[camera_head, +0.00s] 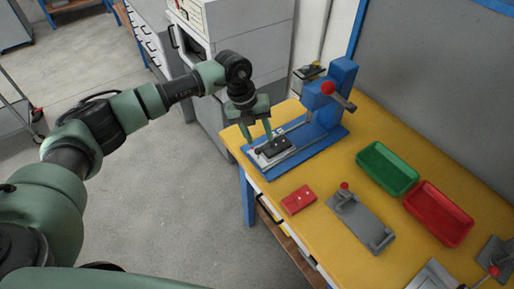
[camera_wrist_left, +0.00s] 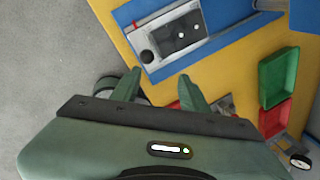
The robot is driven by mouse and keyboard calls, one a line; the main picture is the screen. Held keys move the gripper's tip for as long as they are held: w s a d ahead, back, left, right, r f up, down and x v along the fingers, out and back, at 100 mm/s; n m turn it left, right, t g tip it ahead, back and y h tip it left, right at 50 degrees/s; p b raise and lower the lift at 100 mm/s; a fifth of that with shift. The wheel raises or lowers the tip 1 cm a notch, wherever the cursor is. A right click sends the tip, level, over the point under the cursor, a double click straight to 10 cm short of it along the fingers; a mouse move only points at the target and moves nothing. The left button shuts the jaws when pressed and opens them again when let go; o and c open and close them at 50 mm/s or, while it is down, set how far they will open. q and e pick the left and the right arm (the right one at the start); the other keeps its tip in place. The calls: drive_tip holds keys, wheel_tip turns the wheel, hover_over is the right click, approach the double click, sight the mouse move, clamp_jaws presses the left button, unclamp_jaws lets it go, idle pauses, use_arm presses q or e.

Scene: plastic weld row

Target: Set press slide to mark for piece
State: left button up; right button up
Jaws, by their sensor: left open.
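The blue press (camera_head: 341,92) stands at the back left of the yellow table, with a red-knobbed lever. Its slide (camera_head: 262,160) lies along the blue base and carries a dark piece (camera_head: 277,146) with small pale dots. In the left wrist view the slide (camera_wrist_left: 158,72) is a grey plate with a black knob (camera_wrist_left: 147,56), the dark piece (camera_wrist_left: 182,33) and a small red mark (camera_wrist_left: 165,26) beside it. My left gripper (camera_head: 258,138) is open and empty, above the slide's near left end; its fingertips (camera_wrist_left: 158,77) appear just below the knob. Contact cannot be told. My right gripper is out of view.
A red block (camera_head: 298,200) lies near the table's front edge. A grey fixture (camera_head: 362,222) with a red knob stands right of it. A green tray (camera_head: 387,169) and a red tray (camera_head: 438,213) sit behind. Grey cabinets (camera_head: 235,70) stand beyond the table's left end.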

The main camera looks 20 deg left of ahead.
sight(258, 149)
use_arm(q)
drive_tip(key=shift+y, duration=0.4)
drive_tip(key=f, duration=0.2)
drive_tip(key=f+p, duration=0.1)
drive_tip(key=f, duration=0.4)
drive_tip(key=shift+w+a+f+p, duration=0.2)
drive_tip(key=shift+w+a+p, duration=0.1)
drive_tip(key=shift+w+p, duration=0.1)
clamp_jaws()
idle(0.8)
